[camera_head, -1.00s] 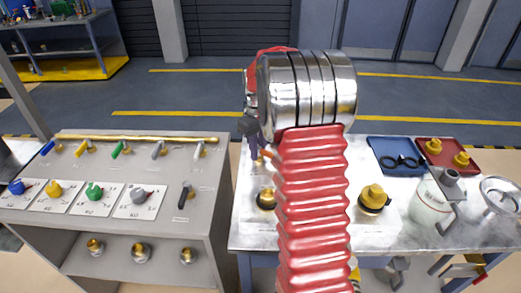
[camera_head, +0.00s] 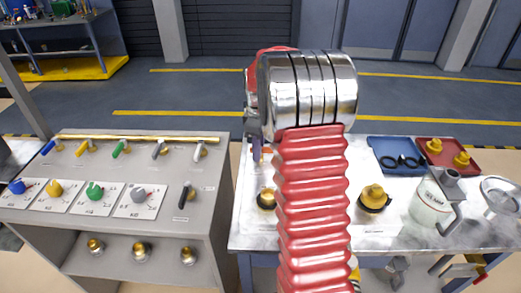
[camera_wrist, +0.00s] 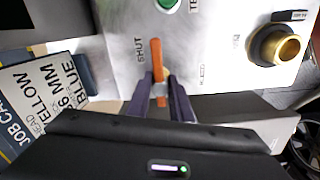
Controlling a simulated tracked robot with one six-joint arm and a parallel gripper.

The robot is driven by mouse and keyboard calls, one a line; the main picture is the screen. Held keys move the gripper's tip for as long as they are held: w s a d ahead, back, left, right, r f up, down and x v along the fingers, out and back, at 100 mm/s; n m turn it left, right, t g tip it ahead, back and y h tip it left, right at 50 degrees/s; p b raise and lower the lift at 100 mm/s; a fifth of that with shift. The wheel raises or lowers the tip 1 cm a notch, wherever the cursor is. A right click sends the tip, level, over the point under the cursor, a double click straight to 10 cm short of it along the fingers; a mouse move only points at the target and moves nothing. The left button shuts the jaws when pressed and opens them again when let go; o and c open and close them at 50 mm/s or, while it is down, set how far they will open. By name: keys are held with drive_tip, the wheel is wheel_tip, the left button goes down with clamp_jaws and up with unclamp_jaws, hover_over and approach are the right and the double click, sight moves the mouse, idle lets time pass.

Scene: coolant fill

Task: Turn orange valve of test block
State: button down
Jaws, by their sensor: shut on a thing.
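The orange valve (camera_wrist: 157,58) is a slim lever on the pale face of the test block (camera_wrist: 212,72) in the wrist view. The lever runs nearly upright in that picture, beside the printed word SHUT. My gripper (camera_wrist: 160,86) is shut on the lever's near end, with a dark purple finger on each side. The lever's pivot cannot be made out. In the head view my red, ribbed arm and its silver joint cover most of the gripper and the valve.
The wrist view shows a brass port (camera_wrist: 279,47), a green button (camera_wrist: 168,3) and a job card (camera_wrist: 40,100). In the head view, a grey console (camera_head: 130,222) with valves stands left. A blue tray (camera_head: 387,145), red tray (camera_head: 474,147) and white jug (camera_head: 428,207) occupy the right table.

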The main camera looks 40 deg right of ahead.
drive_tip(key=shift+s+f, duration=0.2)
drive_tip(key=c, duration=1.6)
unclamp_jaws()
drive_tip(key=shift+w+r, duration=0.1)
drive_tip(key=shift+r, duration=0.15)
wheel_tip(320, 180, up, 14)
drive_tip(key=shift+f, duration=0.25)
